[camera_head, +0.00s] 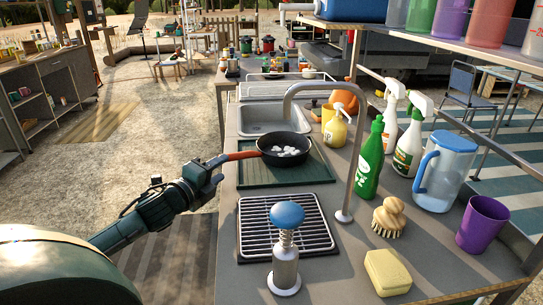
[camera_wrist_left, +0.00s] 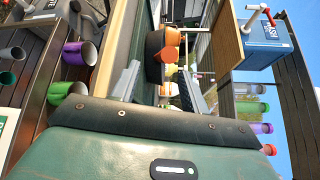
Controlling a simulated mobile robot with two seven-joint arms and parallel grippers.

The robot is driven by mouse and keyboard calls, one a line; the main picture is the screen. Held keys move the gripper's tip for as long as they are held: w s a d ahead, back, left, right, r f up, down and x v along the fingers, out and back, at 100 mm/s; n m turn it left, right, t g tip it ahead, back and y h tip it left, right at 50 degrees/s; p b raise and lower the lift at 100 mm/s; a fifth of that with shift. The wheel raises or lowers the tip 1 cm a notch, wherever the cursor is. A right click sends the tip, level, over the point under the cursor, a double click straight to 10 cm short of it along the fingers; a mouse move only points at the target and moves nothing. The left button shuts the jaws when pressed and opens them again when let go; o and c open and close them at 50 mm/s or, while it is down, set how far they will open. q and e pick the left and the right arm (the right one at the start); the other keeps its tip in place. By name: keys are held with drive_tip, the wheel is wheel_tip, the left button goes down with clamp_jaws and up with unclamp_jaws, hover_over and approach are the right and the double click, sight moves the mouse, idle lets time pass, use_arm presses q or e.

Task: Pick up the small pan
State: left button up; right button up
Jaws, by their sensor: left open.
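A small black pan (camera_head: 284,150) with an orange-red handle sits on the green draining mat (camera_head: 300,177) beside the sink. Several white lumps lie in the pan. Its handle sticks out to the left, past the counter edge. My left gripper (camera_head: 217,166) is open at the free end of the handle, and I cannot tell whether it touches it. My right gripper is not in view.
A curved tap (camera_head: 350,150) and a green bottle (camera_head: 370,160) stand right of the pan. A blue-topped pump (camera_head: 286,250) stands on the near counter by a black rack (camera_head: 255,228). A sponge, brush, jug and purple cup are at the right. Open ground lies left of the counter.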

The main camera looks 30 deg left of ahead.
sight(232, 156)
use_arm(q)
drive_tip(key=shift+w+a, duration=0.2)
drive_tip(key=shift+w, duration=2.85)
drive_tip(key=shift+c, duration=0.3)
clamp_jaws()
drive_tip(key=shift+r, duration=0.15)
